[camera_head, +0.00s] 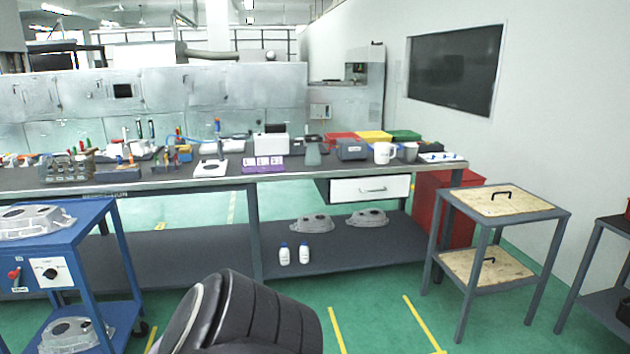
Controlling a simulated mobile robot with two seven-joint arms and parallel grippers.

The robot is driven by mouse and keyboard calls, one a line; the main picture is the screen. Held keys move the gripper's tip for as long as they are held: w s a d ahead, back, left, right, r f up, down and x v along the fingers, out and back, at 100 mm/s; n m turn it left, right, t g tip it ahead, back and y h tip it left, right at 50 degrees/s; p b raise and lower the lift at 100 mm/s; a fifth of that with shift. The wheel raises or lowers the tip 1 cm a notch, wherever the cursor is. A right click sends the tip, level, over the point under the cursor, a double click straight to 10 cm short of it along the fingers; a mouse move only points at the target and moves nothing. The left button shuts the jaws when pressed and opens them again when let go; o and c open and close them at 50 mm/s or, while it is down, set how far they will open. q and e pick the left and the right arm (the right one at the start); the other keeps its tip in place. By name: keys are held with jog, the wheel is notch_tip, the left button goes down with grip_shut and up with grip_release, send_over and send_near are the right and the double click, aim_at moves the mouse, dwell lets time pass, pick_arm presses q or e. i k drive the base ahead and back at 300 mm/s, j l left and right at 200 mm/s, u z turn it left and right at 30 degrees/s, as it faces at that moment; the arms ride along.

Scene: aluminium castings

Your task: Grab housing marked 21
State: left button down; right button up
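Grey cast housings show in several places, and I cannot read a mark 21 on any of them. One housing (36,221) lies on top of the blue cart at the left. Another housing (70,334) lies on that cart's lower shelf. Two more, a left housing (312,224) and a right housing (367,218), lie on the workbench's lower shelf. Neither of my grippers is in view; a dark rounded part, which looks like mine, fills the bottom centre.
The long workbench (215,182) carries tools, bins and cups. The blue cart (83,223) stands at left. A grey stand (518,202) with wooden boards stands at right, by a red cabinet (428,200). Green floor (375,315) with yellow lines is clear between them.

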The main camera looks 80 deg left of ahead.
aim_at(17, 223)
jog(key=u, duration=4.55)
jog(key=i+j+u, duration=0.1)
jog(key=i+u, duration=0.2)
jog(key=i, duration=0.65)
jog(key=i+l+u, duration=0.15)
jog(key=i+u, duration=0.15)
jog(key=i, duration=0.6)
jog(key=i+l+u, duration=0.1)
jog(key=i+u, duration=0.25)
jog(key=i, duration=0.8)
